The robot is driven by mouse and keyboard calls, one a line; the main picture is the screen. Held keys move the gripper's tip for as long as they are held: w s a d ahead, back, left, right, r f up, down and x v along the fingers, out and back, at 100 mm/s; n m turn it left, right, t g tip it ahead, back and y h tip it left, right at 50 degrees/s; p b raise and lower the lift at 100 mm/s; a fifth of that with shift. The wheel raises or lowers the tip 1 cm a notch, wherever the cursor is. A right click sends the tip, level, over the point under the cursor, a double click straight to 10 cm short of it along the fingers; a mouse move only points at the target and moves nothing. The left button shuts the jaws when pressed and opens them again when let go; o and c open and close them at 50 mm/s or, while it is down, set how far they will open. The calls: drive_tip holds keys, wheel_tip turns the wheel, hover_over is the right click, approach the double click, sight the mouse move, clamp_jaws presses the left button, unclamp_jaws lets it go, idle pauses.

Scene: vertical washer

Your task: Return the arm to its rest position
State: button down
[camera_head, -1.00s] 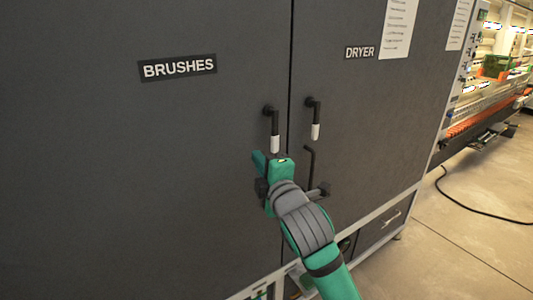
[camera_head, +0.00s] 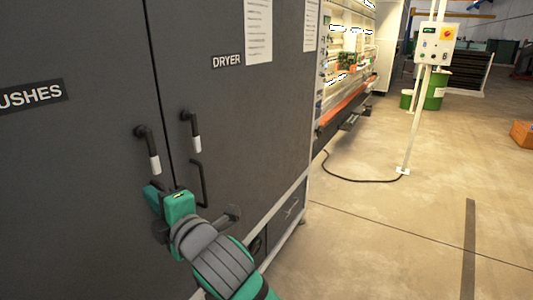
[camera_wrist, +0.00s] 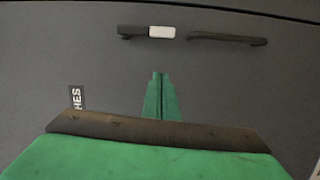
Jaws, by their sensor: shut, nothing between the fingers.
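My green and grey arm reaches up from the bottom of the head view, bent at its wrist. My gripper (camera_head: 153,197) is in front of the dark cabinet doors, just below the left door handle (camera_head: 147,149) in the picture. In the wrist view its two green fingers (camera_wrist: 160,78) are together with nothing between them. They point at the dark door surface, and a black handle with a white sleeve (camera_wrist: 160,32) lies beyond their tips. Whether the fingers touch the door cannot be told.
The DRYER door (camera_head: 250,120) has a second handle (camera_head: 191,131) and a bent black bar (camera_head: 200,181) near my wrist. Open concrete floor (camera_head: 400,235) lies right, with a cable (camera_head: 360,180) and a control post (camera_head: 425,100).

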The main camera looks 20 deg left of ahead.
drive_tip(key=w+d+f+m+t+h, duration=0.2)
drive_tip(key=w+d+f+m+t, duration=0.25)
drive_tip(key=d+f+m, duration=0.45)
drive_tip(key=w+d+f+m+t+h, duration=0.25)
drive_tip(key=d+f+m+t, duration=0.45)
drive_tip(key=m, duration=0.4)
drive_tip(key=s+d+f+m+t+h, duration=0.1)
drive_tip(key=s+d+f+m+h, duration=0.1)
drive_tip(key=d+f+m+h, duration=0.5)
drive_tip(key=s+d+f+m+g+h, duration=0.1)
drive_tip(key=s+d+f, duration=0.5)
drive_tip(key=s, duration=0.3)
drive_tip(key=s+d+f+m+g+h, duration=0.1)
drive_tip(key=s+d+f+h, duration=0.1)
drive_tip(key=s+d+f, duration=0.3)
drive_tip(key=s+d+f+m+g+h, duration=0.1)
drive_tip(key=s+d+f, duration=0.5)
drive_tip(key=s, duration=0.8)
drive_tip(key=d+m+h, duration=0.1)
drive_tip(key=d, duration=0.2)
drive_tip(key=shift+d+f, duration=0.25)
drive_tip(key=shift+f, duration=0.05)
